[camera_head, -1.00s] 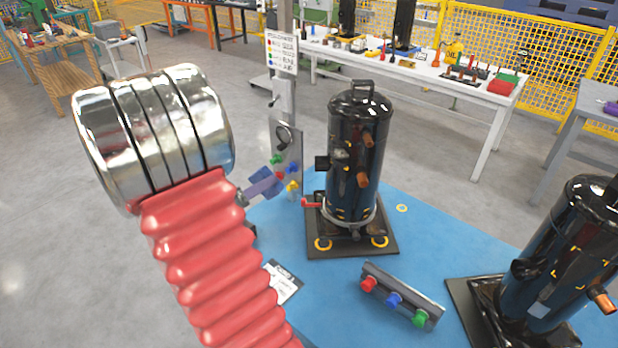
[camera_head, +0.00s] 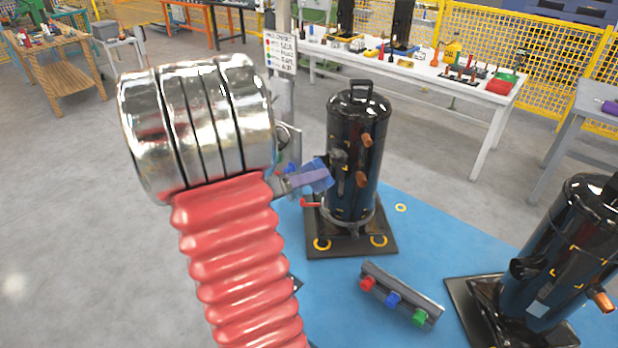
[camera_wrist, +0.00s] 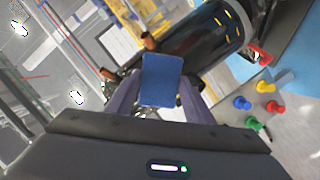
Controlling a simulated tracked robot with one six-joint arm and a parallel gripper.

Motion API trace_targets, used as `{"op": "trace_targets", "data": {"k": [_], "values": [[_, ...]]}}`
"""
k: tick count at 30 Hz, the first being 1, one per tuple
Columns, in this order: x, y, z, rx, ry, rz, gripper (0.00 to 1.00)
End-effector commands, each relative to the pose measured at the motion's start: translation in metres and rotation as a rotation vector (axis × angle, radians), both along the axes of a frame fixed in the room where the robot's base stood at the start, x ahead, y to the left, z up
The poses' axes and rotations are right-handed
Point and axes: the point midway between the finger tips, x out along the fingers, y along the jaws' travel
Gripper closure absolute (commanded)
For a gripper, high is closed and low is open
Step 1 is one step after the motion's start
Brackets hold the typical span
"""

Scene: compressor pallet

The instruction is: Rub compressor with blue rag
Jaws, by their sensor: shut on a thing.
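The black compressor (camera_head: 355,130) stands upright on its dark base plate on the blue pallet, with copper stubs on its side. It also shows in the wrist view (camera_wrist: 203,42). The blue rag (camera_head: 318,174) is held in my gripper (camera_head: 300,182), just left of the compressor's body. In the wrist view the rag (camera_wrist: 161,80) sits between the two fingers of my gripper (camera_wrist: 158,97), in front of the compressor. I cannot tell whether the rag touches the compressor. My red and chrome arm hides part of the area to the left.
A second black compressor (camera_head: 560,255) stands at the right. A grey bar with coloured knobs (camera_head: 400,293) lies on the blue pallet (camera_head: 330,320) in front. A post with a sign (camera_head: 281,52) stands behind my gripper. A white workbench (camera_head: 420,72) is farther back.

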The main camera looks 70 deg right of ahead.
Motion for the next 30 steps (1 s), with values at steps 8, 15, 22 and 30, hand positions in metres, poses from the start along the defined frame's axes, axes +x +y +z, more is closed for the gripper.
{"op": "trace_targets", "data": {"k": [8,15,22,30], "values": [[-0.008,-0.018,0.000,0.000,-0.001,-0.002,0.70],[-0.016,-0.037,0.000,0.001,0.000,-0.001,0.70],[-0.021,-0.049,0.000,-0.001,0.000,0.001,0.70],[-0.021,-0.051,0.000,0.000,0.000,0.001,0.70]]}}
